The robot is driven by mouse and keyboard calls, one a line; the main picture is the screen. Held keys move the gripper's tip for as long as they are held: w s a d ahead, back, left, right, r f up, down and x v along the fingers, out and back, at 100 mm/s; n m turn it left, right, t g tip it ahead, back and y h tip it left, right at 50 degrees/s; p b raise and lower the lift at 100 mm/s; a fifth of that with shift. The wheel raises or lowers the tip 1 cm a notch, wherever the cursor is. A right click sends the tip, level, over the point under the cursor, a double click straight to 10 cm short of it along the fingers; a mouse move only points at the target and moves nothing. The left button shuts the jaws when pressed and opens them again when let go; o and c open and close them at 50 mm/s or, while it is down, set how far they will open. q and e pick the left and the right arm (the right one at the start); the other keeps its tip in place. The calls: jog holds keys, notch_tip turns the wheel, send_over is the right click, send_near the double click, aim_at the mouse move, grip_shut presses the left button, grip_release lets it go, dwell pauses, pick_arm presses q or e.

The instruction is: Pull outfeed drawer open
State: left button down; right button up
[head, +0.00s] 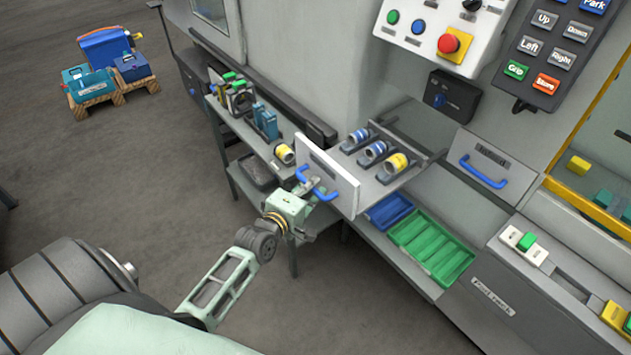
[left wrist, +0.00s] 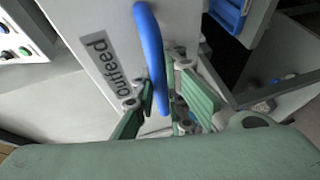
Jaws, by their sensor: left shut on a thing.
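The outfeed drawer (head: 347,196) stands out from the machine, with its white front panel towards me and banded cylinders inside. Its blue bar handle (head: 303,172) is on the front panel. In the left wrist view the handle (left wrist: 149,40) runs beside the "outfeed" label (left wrist: 100,62). My left gripper (head: 312,187) is shut on this handle. In the left wrist view its green fingers (left wrist: 163,97) lie on both sides of the handle's lower part. The fingers hide part of the handle in the head view. My right gripper is not in view.
A second drawer with a blue handle (head: 484,175) sits flush in the machine on the right. Green trays (head: 430,248) lie below. A side bench (head: 262,150) with fixtures stands left of the drawer.

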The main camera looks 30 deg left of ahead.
pick_arm(q)
jog(key=shift+s+a, duration=0.1)
jog(key=shift+s, duration=0.1)
jog(key=c, duration=1.8)
grip_release()
jog(key=shift+o, duration=0.2)
jog(key=s+r, duration=0.2)
jog(key=s, duration=0.9)
jog(key=shift+s+d+r, duration=0.15)
jog(key=shift+s+d, duration=0.15)
jog(key=shift+s, duration=0.1)
